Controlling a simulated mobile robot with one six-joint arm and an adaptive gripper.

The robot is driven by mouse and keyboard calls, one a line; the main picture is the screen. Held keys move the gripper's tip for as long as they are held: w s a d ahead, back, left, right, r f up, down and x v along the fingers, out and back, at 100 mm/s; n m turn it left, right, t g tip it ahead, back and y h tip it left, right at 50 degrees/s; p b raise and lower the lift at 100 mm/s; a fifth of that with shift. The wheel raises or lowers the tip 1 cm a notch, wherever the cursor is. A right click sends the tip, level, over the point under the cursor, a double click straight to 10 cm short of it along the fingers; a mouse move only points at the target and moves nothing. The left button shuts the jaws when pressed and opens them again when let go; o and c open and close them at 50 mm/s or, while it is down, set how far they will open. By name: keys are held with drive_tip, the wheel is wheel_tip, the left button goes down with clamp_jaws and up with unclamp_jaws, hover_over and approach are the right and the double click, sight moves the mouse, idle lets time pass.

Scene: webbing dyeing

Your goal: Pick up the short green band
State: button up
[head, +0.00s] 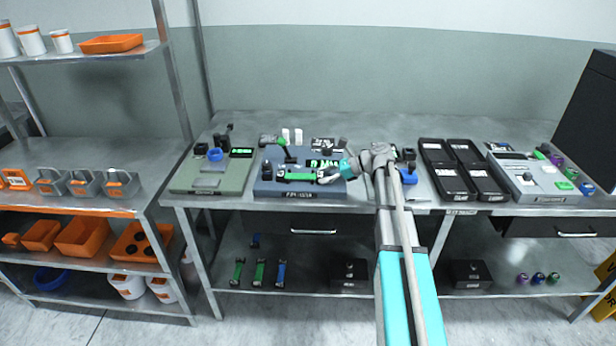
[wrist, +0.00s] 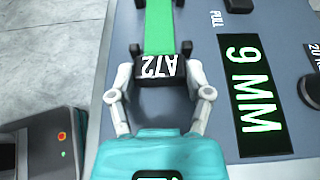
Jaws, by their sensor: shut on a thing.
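A green band (head: 299,176) lies along the front of the dark blue-grey device (head: 300,190) on the middle of the table. In the wrist view the green band (wrist: 159,25) runs away from me and ends in a black block marked A72. My gripper (head: 328,176) is at the band's right end in the head view. In the wrist view its two fingers (wrist: 161,60) are shut on the black end block, one on each side.
The device's lit display (wrist: 249,94) reads 9 MM. A green-grey device (head: 190,187) stands left. Black trays (head: 450,180) and a light grey device (head: 545,196) stand right. Two green bands (head: 259,272) and a blue band (head: 281,273) are on the lower shelf.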

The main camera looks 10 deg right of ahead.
drive_tip(key=shift+r, duration=0.2)
wheel_tip(320, 180, up, 3)
drive_tip(key=p, duration=0.3)
drive_tip(key=s+a+r+p, duration=0.1)
drive_tip(key=s+r+p, duration=0.8)
drive_tip(key=s, duration=0.5)
drive_tip(key=shift+r+p, duration=0.3)
drive_tip(key=shift+p, duration=0.2)
drive_tip(key=shift+a, duration=0.1)
idle(0.9)
drive_tip(key=shift+a, duration=0.15)
